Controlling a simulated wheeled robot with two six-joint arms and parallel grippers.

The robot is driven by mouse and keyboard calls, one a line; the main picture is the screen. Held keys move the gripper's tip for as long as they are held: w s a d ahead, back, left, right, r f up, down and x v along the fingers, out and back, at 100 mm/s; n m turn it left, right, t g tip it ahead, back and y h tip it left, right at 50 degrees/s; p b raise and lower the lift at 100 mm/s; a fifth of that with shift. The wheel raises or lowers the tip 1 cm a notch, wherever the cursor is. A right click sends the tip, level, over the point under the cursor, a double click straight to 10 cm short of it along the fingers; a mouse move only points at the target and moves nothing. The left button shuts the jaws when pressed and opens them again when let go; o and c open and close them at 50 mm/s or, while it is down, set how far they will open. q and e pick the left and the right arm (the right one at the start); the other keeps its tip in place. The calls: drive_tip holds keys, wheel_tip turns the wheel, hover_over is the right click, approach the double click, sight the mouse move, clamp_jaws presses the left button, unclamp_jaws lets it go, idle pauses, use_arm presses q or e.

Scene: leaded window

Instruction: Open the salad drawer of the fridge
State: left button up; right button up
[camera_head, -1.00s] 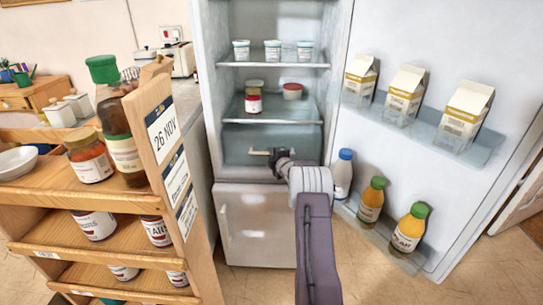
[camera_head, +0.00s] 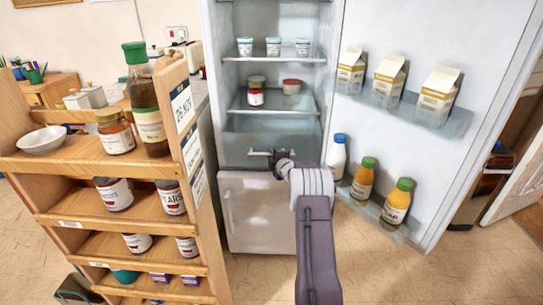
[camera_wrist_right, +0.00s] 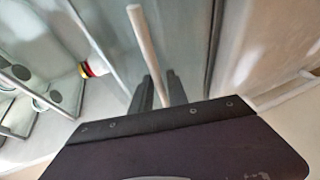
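The salad drawer (camera_head: 235,148) is a clear, greenish box low in the open fridge, under the lower glass shelf. Its front stands somewhat forward of that shelf. Its pale bar handle (camera_head: 256,153) runs across the front. My right gripper (camera_head: 274,157) is at the right end of the handle; the forearm hides part of the drawer's right side. In the wrist view the handle (camera_wrist_right: 144,40) runs between the two dark fingers (camera_wrist_right: 161,92), which look closed on it. My left gripper is not in view.
The fridge door (camera_head: 400,140) stands open at right, with cartons and bottles (camera_head: 363,181) on its racks, close to my right arm. A wooden shelf unit (camera_head: 90,160) with jars stands at left. The freezer door (camera_head: 255,215) is below. Floor in front is clear.

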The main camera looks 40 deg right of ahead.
drive_tip(key=p+v, duration=0.1)
drive_tip(key=v, duration=0.8)
idle(0.5)
